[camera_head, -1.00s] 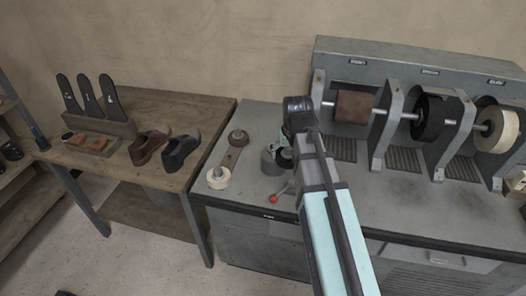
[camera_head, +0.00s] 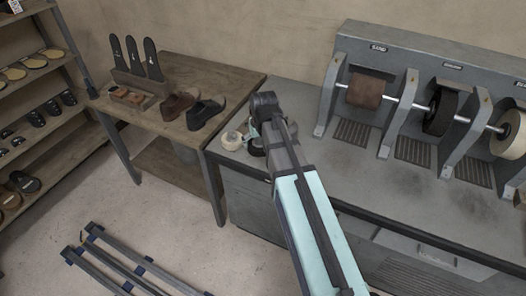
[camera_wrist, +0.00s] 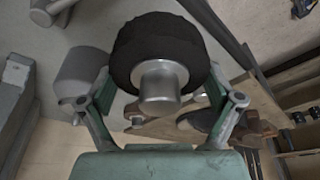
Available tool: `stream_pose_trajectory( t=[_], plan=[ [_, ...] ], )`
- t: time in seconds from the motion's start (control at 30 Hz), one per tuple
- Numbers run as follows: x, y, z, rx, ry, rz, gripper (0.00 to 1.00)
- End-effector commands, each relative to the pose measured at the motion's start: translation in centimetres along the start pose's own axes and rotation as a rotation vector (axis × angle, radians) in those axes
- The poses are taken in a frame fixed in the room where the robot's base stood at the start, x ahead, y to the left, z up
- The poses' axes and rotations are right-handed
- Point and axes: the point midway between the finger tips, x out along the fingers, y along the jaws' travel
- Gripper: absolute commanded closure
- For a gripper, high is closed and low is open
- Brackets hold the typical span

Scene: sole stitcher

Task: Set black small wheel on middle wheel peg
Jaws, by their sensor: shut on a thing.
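A black small wheel (camera_wrist: 160,42) with a metal hub (camera_wrist: 160,85) fills the upper middle of the wrist view. It sits between the two teal fingers of my gripper (camera_wrist: 160,78), which is shut on it. In the head view my gripper (camera_head: 252,132) is over the left end of the grey bench, beside a cream wheel (camera_head: 232,140). My arm hides most of the wheel stand there, so the middle wheel peg does not show in the head view. I cannot clearly make out that peg in the wrist view.
The stitcher machine (camera_head: 430,75) carries brown, black and cream rollers on the right. A wooden table (camera_head: 200,70) with shoes (camera_head: 205,112) and insoles stands left of the grey bench (camera_head: 310,165). A grey cylinder (camera_wrist: 85,75) is close left of the wheel in the wrist view.

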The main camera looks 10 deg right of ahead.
Motion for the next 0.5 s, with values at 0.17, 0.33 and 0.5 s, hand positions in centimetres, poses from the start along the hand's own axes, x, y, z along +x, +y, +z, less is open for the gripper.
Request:
stream_pose_trajectory(
  t=[0.17,0.33,0.5],
  plan=[
    [1.2,0.3,-6.4,-0.036,0.000,-0.010,0.54],
    [3.2,0.5,-13.0,-0.091,-0.001,-0.025,0.54],
    [5.1,0.6,-18.4,-0.152,0.000,-0.042,0.54]
  ],
)
